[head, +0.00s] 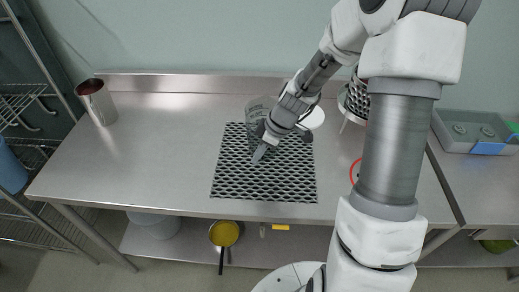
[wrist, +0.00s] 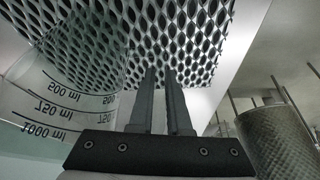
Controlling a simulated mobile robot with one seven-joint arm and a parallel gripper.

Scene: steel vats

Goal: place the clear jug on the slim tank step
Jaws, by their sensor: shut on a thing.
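The clear jug (head: 258,108) is see-through, with millilitre marks that show large in the wrist view (wrist: 62,95). In the head view it is at the back left part of the black mesh mat (head: 228,180), partly hidden by my gripper (head: 264,148). In the wrist view the fingers (wrist: 161,72) are close together, right beside the jug, and shut on it. The exact part held is hard to see. I cannot tell whether the jug rests on the mat or hangs just above it. I cannot make out the slim tank step.
A metal can with a dark red inside (head: 97,102) stands at the table's back left. A white round thing (head: 313,118) and a mesh basket (head: 355,100) are right of my gripper. A grey tray (head: 470,132) stands far right. The steel table (head: 160,150) is clear left of the mat.

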